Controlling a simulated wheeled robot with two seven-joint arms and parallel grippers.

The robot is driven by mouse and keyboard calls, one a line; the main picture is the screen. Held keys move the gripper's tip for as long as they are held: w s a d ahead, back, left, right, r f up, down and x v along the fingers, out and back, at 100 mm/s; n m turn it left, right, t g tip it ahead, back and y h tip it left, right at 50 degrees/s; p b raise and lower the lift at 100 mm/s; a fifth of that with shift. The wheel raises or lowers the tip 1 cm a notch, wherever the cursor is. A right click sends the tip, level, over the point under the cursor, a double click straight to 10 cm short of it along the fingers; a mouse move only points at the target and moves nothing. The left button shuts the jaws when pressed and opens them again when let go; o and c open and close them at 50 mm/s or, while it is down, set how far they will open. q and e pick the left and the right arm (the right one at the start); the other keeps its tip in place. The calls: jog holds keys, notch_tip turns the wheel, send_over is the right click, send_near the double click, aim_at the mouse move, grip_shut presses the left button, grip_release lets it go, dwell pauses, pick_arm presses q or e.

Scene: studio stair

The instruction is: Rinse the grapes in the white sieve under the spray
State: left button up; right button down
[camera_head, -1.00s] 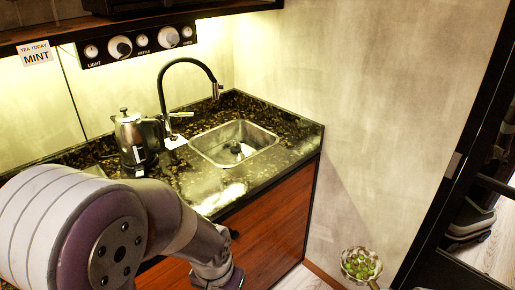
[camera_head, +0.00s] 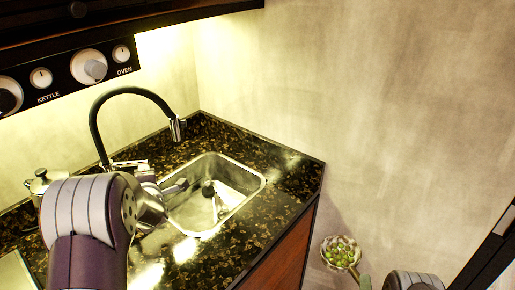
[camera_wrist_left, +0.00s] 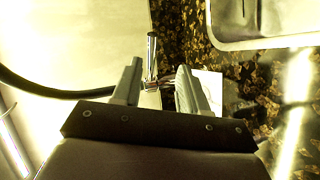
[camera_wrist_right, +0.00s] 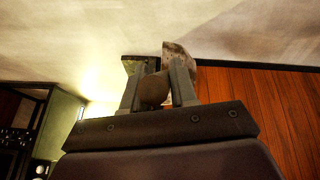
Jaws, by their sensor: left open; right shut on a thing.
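The white sieve (camera_head: 325,252) with green grapes (camera_head: 341,250) hangs beside the wall at lower right in the head view, right of the counter and away from the spray. My right gripper (camera_head: 363,282) is shut on its handle; the right wrist view shows the handle (camera_wrist_right: 154,90) between the fingers and the sieve (camera_wrist_right: 180,50) beyond. The black tap hose (camera_head: 130,92) arches to a chrome spray head (camera_head: 178,130); no water shows. My left gripper (camera_head: 180,187) is open near the tap base. A chrome tap part (camera_wrist_left: 151,52) shows ahead of its fingers (camera_wrist_left: 158,88); contact is unclear.
The steel sink (camera_head: 235,178) is set in the dark speckled counter (camera_head: 290,165), with small dark and pale items inside. A kettle (camera_head: 42,182) stands left of the tap, partly behind my left arm. The control panel hangs above. The wall borders the right side.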

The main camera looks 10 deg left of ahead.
aim_at(135, 164)
jog(key=shift+w, duration=0.3)
pick_arm(q)
jog(key=shift+n+y, duration=0.6)
jog(key=shift+n, duration=0.2)
jog(key=x, duration=0.4)
jog(key=a+p+x, duration=0.1)
jog(key=x, duration=0.4)
jog(key=s+x, duration=0.1)
jog(key=x, duration=0.3)
jog(key=shift+w+a+r+p, duration=0.2)
jog(key=shift+a+r+p, duration=0.1)
jog(key=shift+p, duration=0.05)
pick_arm(e)
jog(key=shift+s+r, duration=0.1)
jog(key=shift+r, duration=0.65)
pick_arm(q)
jog(key=shift+c, duration=0.2)
